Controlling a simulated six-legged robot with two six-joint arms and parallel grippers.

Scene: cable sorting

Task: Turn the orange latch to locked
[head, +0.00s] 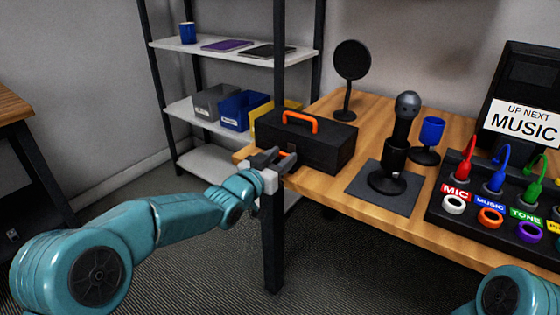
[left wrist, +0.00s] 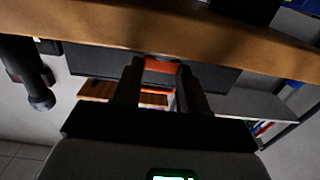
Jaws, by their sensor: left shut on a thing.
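A black box (head: 325,150) with an orange handle (head: 300,120) on its lid sits at the left end of the wooden table. My left gripper (head: 276,159) is at the box's front face, low and near its left side. In the left wrist view, which looks upside down, the orange latch (left wrist: 160,65) shows between my two fingertips on the black box front (left wrist: 215,77). The left gripper is shut on the latch. My right gripper is out of view.
A cable panel (head: 438,215) is at far right. Shelves with bins (head: 240,109) stand behind left.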

